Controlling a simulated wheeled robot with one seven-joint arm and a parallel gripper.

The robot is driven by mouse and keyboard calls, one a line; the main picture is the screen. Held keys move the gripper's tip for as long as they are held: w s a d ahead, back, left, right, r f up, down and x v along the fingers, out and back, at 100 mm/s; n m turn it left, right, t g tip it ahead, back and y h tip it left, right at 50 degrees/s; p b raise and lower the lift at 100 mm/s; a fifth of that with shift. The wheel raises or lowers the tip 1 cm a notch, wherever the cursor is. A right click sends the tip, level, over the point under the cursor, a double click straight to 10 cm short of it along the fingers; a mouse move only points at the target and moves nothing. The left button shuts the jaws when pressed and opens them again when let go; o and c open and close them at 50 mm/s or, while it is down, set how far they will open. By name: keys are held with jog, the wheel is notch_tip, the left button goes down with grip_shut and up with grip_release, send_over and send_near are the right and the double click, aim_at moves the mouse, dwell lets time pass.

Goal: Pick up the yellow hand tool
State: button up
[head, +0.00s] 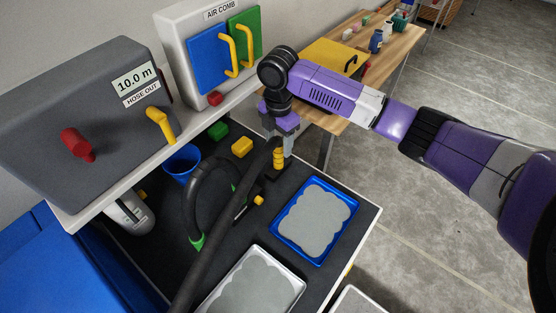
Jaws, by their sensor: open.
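My gripper (279,145) hangs pointing down over the dark bench top, at the end of my purple arm. It is open. Just below its fingers stands a yellow ribbed piece (279,159) on a dark body, which looks like the yellow hand tool's handle. I cannot tell whether the fingers touch it. A dark bar crosses in front and hides part of the tool and of the gripper. A small yellow tip (259,200) shows lower down; I cannot tell whether it belongs to the same tool.
A yellow block (242,147) and a green block (218,130) lie to the left. A blue cup (182,162) and a black hose (190,195) are further left. A blue tray (276,232) and a white tray (299,283) lie in front. The grey hose box (85,115) stands behind left.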

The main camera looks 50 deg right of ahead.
jog(key=shift+f, duration=0.65)
grip_shut()
dwell(0.9)
